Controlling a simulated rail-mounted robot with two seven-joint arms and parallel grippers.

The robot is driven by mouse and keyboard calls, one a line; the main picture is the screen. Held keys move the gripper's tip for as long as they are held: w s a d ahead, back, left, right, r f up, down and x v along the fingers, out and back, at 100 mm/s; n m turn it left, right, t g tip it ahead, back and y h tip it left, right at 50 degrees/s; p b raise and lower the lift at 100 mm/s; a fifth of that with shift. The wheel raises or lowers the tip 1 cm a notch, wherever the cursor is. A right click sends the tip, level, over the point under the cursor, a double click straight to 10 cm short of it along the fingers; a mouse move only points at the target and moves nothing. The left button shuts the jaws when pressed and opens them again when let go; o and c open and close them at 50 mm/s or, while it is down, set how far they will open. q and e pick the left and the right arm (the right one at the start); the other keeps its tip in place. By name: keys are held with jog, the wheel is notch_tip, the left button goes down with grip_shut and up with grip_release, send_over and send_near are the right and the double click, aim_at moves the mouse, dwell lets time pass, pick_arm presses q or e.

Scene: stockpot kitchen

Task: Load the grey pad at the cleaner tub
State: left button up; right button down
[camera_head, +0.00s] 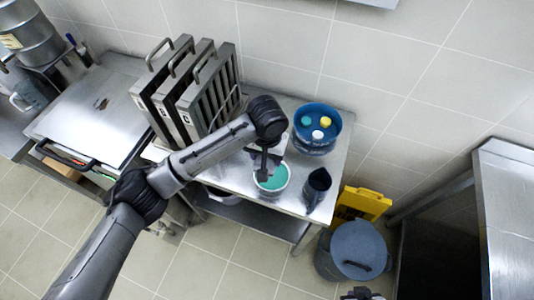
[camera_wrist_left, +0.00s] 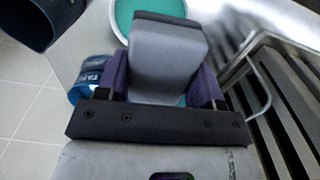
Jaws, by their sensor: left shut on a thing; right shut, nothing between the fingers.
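My left gripper (camera_head: 264,168) is over the white cleaner tub (camera_head: 259,189), which holds teal-green cleaner (camera_head: 274,180). In the left wrist view its purple-padded fingers (camera_wrist_left: 165,85) are shut on the grey pad (camera_wrist_left: 165,58), a grey block with a dark far edge. The teal cleaner (camera_wrist_left: 150,8) shows beyond the pad, whose body hides part of the tub. I cannot tell whether the pad touches the cleaner. My right gripper (camera_head: 360,293) shows only partly at the bottom edge of the head view, away from the tub, shut and empty.
A blue tub (camera_head: 318,140) with coloured round pieces stands behind right of the cleaner tub. A dark jug (camera_head: 317,186) is close on its right. Slatted metal filters (camera_head: 205,95) stand at left. A lidded bin (camera_head: 358,250) and yellow sign (camera_head: 362,203) are on the floor.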

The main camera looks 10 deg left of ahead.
aim_at(271, 165)
pick_arm(q)
jog(key=shift+d+f, duration=0.25)
jog(key=shift+f, duration=1.05)
jog(key=shift+d+f, duration=0.25)
jog(key=shift+f, duration=1)
jog(key=shift+w+d+f, duration=0.1)
jog(key=shift+d+f, duration=0.15)
jog(key=shift+f, duration=0.8)
jog(key=shift+f, duration=0.5)
jog(key=shift+f+p, duration=0.1)
jog(key=shift+p, duration=0.4)
dwell(0.3)
dwell(0.8)
jog(key=shift+a+f, duration=0.1)
dwell(0.4)
